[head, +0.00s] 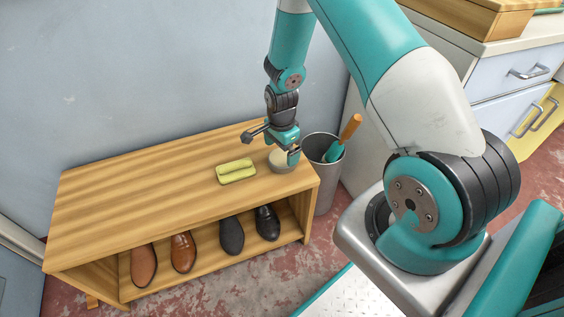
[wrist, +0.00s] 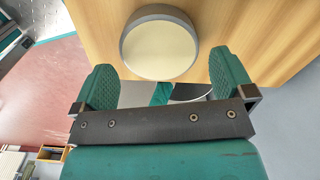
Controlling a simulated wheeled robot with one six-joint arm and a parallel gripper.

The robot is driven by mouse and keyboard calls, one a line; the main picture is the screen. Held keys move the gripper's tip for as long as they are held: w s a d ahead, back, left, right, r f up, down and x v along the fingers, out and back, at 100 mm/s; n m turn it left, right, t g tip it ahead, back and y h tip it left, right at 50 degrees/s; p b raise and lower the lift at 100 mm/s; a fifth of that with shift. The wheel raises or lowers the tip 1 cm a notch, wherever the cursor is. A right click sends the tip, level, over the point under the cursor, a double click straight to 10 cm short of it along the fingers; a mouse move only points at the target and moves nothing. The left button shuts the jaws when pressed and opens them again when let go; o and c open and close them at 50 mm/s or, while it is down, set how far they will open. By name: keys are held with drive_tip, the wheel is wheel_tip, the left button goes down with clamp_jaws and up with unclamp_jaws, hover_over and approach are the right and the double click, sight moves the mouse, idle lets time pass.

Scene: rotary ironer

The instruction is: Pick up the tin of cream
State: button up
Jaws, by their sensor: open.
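The tin of cream (head: 281,162) is a round, low grey tin with a pale cream top. It sits on the wooden bench top near its right end. In the wrist view the tin (wrist: 160,44) lies just beyond my fingertips, roughly centred between them and a little above them in the picture. My gripper (head: 292,154) is over the tin's right side in the head view and partly hides it. In the wrist view my gripper (wrist: 164,78) is open, with its two teal fingers apart and nothing between them.
A yellow-green brush or sponge-like item (head: 236,172) lies on the bench top (head: 130,195) left of the tin. Shoes (head: 183,252) stand on the shelf below. A grey bin (head: 325,180) holding an orange-handled tool (head: 350,127) stands right of the bench. A cabinet (head: 500,95) is further right.

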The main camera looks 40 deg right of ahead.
sight(283, 157)
wheel_tip(283, 157, down, 4)
drive_tip(key=shift+d+r+b, duration=0.1)
drive_tip(key=shift+d+b, duration=0.05)
drive_tip(key=shift+b, duration=0.35)
drive_tip(key=c, duration=0.8)
drive_tip(key=shift+r, duration=0.1)
